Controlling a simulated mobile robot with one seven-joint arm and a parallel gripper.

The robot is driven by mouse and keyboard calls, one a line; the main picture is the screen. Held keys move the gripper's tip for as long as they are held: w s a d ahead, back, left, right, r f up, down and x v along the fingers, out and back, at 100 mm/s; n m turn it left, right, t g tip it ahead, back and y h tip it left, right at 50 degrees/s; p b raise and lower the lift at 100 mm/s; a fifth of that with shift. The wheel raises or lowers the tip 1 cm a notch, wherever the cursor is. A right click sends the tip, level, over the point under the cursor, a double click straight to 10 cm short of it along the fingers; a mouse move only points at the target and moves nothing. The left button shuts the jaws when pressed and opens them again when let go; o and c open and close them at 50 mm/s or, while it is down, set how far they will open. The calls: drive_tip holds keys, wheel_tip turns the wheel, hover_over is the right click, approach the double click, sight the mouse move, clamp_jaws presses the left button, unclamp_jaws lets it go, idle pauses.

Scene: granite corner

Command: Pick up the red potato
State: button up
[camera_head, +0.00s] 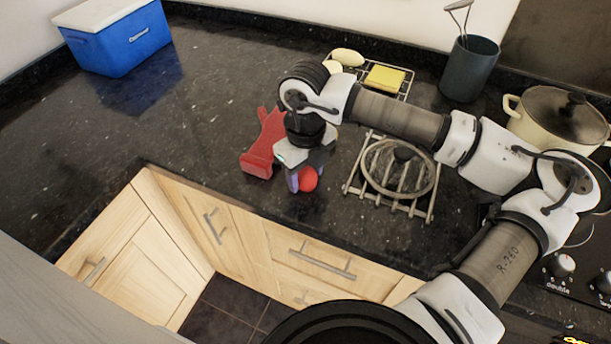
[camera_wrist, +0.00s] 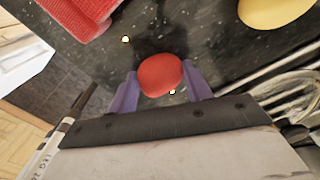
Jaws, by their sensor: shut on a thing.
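The red potato (camera_head: 308,180) is a small rounded red thing, low at my gripper near the front edge of the counter. In the wrist view the red potato (camera_wrist: 160,75) sits between the two purple fingers. My gripper (camera_head: 301,181) points down and is shut on it; the fingers also show in the wrist view (camera_wrist: 161,88), one on each side of the potato. I cannot tell whether the potato touches the counter.
A red object (camera_head: 264,145) lies just left of my gripper. A wire trivet with a glass lid (camera_head: 399,170) is to the right. A rack with a yellow sponge (camera_head: 385,78), a dark utensil pot (camera_head: 470,68) and a cream pot (camera_head: 556,115) stand behind. The left counter is clear up to a blue cooler (camera_head: 118,42).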

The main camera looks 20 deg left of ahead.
sight(306, 170)
wheel_tip(306, 170, up, 20)
drive_tip(key=f+b, duration=0.1)
drive_tip(key=b, duration=0.3)
drive_tip(key=w+d+r+p, duration=0.2)
drive_tip(key=w+d, duration=0.1)
drive_tip(key=d, duration=1)
drive_tip(key=w+d+r+p, duration=0.2)
drive_tip(key=w+d, duration=0.2)
drive_tip(key=d, duration=0.8)
drive_tip(key=w+d+f+p, duration=0.1)
drive_tip(key=w+d+f, duration=0.1)
drive_tip(key=d, duration=0.6)
drive_tip(key=w+d+f+p, duration=0.2)
drive_tip(key=d, duration=0.6)
drive_tip(key=w+d+f+p, duration=0.1)
drive_tip(key=w+d+f, duration=0.1)
drive_tip(key=d, duration=0.7)
drive_tip(key=shift+w+f, duration=0.15)
drive_tip(key=shift+w, duration=0.15)
drive_tip(key=shift+a+f, duration=0.1)
drive_tip(key=shift+f+b, duration=2.95)
drive_tip(key=shift+f, duration=2.3)
drive_tip(key=shift+f, duration=0.2)
